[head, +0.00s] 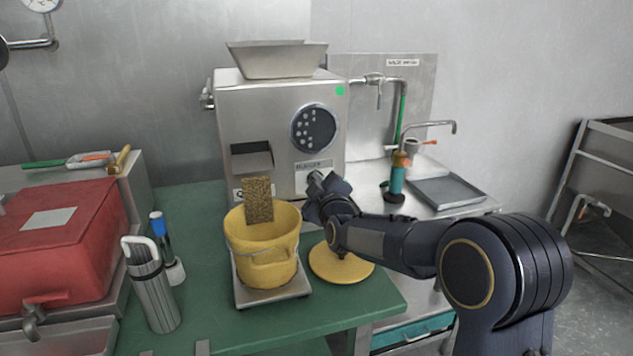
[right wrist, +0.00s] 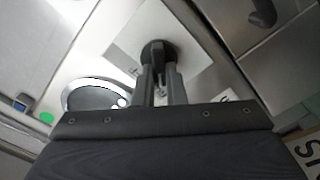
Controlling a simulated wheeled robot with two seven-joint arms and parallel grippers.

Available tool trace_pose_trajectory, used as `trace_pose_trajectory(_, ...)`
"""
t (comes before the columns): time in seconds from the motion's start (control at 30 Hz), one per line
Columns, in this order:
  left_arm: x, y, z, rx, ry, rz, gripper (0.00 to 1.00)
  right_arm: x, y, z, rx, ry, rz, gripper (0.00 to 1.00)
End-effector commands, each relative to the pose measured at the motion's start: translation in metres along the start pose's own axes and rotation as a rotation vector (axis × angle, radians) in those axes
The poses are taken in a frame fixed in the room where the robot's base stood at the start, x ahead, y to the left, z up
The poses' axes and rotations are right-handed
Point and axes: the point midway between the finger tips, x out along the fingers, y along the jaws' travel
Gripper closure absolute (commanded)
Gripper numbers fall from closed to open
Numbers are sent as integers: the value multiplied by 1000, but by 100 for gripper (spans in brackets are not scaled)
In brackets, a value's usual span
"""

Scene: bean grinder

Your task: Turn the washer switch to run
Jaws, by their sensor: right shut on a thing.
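The steel machine (head: 270,110) stands at the back of the green table, with a hopper on top and a round dark perforated disc on its front. My right gripper (head: 317,182) reaches its lower right front, just below a small label plate (head: 313,165). In the right wrist view, my right gripper (right wrist: 160,72) is shut on a round black switch knob (right wrist: 158,52) mounted on a pale square plate (right wrist: 195,42). Lettering on this plate is partly hidden and unreadable. In the head view the gripper hides the knob. My left gripper is not in view.
A yellow bucket (head: 264,255) stands on a flat scale below the spout, left of my right gripper. A yellow lid (head: 340,266) lies under my right forearm. A steel canister (head: 155,300) and a red box (head: 60,240) are at left. A sink counter (head: 447,190) is at right.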

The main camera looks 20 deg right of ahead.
Motion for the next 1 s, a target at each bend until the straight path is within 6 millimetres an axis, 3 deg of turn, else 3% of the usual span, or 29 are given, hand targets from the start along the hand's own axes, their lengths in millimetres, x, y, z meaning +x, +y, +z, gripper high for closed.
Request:
trace_pose_trajectory(0.47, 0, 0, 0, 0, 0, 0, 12, 0, -1, 0, -17, 0, -2, 100)
trace_pose_trajectory(0.5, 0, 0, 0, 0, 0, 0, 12, 0, -1, 0, -17, 0, -2, 87)
trace_pose_trajectory(0.67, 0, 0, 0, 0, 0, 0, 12, 0, -1, 0, -16, 0, -2, 67)
trace_pose_trajectory(1.0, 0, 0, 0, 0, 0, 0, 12, -5, 0, 0, -14, 0, -1, 67)
